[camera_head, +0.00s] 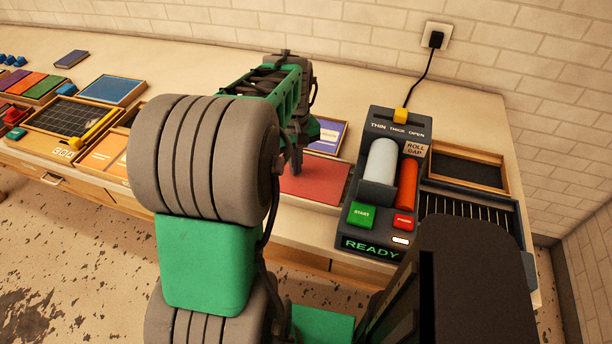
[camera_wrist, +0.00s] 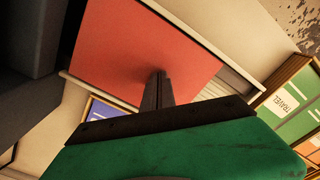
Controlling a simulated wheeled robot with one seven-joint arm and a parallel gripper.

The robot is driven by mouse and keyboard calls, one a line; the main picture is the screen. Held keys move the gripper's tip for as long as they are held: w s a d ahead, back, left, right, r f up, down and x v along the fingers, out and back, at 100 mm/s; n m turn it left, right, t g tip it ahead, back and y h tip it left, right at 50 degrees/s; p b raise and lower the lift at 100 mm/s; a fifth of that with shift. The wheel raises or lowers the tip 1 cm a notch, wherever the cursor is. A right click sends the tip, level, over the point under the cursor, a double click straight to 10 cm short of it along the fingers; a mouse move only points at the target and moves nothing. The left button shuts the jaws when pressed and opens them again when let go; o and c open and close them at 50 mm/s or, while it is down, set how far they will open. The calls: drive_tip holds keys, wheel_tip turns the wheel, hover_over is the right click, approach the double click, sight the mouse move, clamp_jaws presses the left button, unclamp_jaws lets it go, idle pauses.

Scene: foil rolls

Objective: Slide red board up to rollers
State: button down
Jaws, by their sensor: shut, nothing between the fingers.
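The red board (camera_head: 315,182) lies flat on the table, to the left of the roller machine (camera_head: 383,190). My gripper (camera_head: 298,160) is over the left part of the board, pointing down, with its fingers shut and empty. In the wrist view the red board (camera_wrist: 140,50) fills the upper middle, and my shut fingertips (camera_wrist: 158,82) are at its surface; I cannot tell whether they touch it. The machine has a white roller (camera_head: 380,162) and an orange-red roller (camera_head: 408,183). Its display reads READY. My arm hides the board's left end in the head view.
A green START button (camera_head: 361,215) and a red button (camera_head: 403,222) sit on the machine's front. A slotted rack (camera_head: 468,215) and a dark wooden-framed tray (camera_head: 468,168) stand to its right. Coloured boards and trays (camera_head: 110,90) fill the table's left. A purple-blue card (camera_head: 328,137) lies behind the board.

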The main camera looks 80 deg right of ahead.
sight(318, 179)
drive_tip(key=shift+s+a, duration=0.2)
drive_tip(key=shift+s, duration=1.25)
drive_tip(key=shift+s, duration=0.15)
drive_tip(key=shift+s+a+f+p, duration=0.1)
drive_tip(key=shift+s+p, duration=0.05)
drive_tip(key=shift+s, duration=0.55)
drive_tip(key=shift+s+a+f+p, duration=0.1)
drive_tip(key=shift+s+p, duration=0.05)
drive_tip(key=shift+s, duration=0.5)
wheel_tip(318, 179, up, 8)
drive_tip(key=p, duration=0.6)
drive_tip(key=shift+r, duration=0.15)
drive_tip(key=shift+d, duration=0.1)
